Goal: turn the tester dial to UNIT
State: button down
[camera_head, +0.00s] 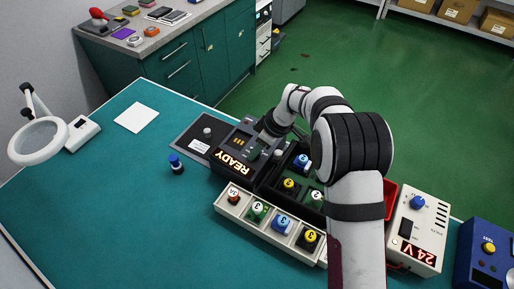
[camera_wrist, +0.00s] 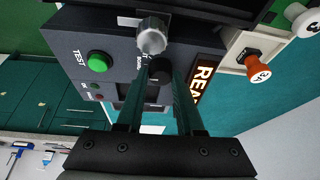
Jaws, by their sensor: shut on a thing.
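The tester (camera_head: 232,163) is a dark box on the teal bench with a lit READY display. In the wrist view its panel (camera_wrist: 120,45) shows a green TEST button (camera_wrist: 98,62), a silver knob (camera_wrist: 151,36) and a black dial (camera_wrist: 160,70). My gripper (camera_wrist: 160,82) is over the panel, its two teal fingers closed around the black dial. Small lettering lies beside the dial, but the fingers partly cover it, and I cannot read where the dial points. In the head view my gripper (camera_head: 257,146) reaches down onto the tester and hides the dial.
A tray (camera_head: 262,229) of numbered coloured plugs stands along the tester's near side. A dark socket rack (camera_head: 272,178) adjoins it, partly behind my arm. A white 24 V supply (camera_head: 421,226) stands to the right. A blue-capped item (camera_head: 177,165) stands left; the bench's left side is mostly clear.

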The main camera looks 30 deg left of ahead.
jog(key=m, duration=0.2)
jog(key=m+t, duration=0.1)
jog(key=shift+s+m+t, duration=0.15)
jog(key=shift+m+t, duration=0.15)
jog(key=shift+m, duration=0.1)
jog(key=shift+m+t+h, duration=0.3)
jog(key=shift+m+t, duration=0.4)
jog(key=shift+m, duration=1.5)
jog(key=c, duration=0.5)
grip_release()
jog(key=shift+c, duration=0.2)
jog(key=shift+r, duration=0.1)
